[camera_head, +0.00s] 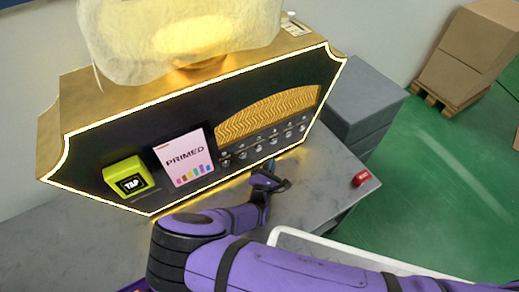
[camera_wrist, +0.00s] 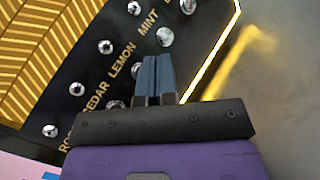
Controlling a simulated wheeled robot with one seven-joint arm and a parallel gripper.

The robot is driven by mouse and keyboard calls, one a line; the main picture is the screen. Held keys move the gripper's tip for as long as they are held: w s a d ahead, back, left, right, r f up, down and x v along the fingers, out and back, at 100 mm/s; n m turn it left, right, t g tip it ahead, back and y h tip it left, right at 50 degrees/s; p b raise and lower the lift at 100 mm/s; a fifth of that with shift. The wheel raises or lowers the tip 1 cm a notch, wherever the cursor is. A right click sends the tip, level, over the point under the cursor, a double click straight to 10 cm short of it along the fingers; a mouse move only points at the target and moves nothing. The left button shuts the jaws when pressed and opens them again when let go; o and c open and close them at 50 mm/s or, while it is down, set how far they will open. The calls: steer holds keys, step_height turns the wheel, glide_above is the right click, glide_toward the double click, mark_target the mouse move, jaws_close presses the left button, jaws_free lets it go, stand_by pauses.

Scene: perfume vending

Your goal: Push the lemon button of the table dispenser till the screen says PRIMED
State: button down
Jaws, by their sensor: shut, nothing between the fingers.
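The table dispenser (camera_head: 95,165) is a gold cabinet with a black front and a lit edge. Its white screen (camera_head: 183,160) reads PRIMED above coloured bars. In the wrist view, the LEMON label (camera_wrist: 125,60) lies between two round metal knobs. The larger lemon knob (camera_wrist: 136,70) is partly hidden behind my fingers. My gripper (camera_wrist: 155,60) is shut and empty, its blue-grey fingertips beside that knob; I cannot tell whether they touch it. In the head view, my gripper (camera_head: 268,180) is low in front of the knob row.
Labels for CEDAR (camera_wrist: 97,95) and MINT (camera_wrist: 148,22) flank lemon. A yellow TAP reader (camera_head: 126,178) sits left of the screen. A small red item (camera_head: 361,177) lies on the grey table (camera_head: 315,190), right of my gripper. Grey drawers (camera_head: 360,105) stand behind.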

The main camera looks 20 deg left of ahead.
steer(key=shift+s+d, duration=0.55)
steer(key=shift+d, duration=0.1)
stand_by(0.4)
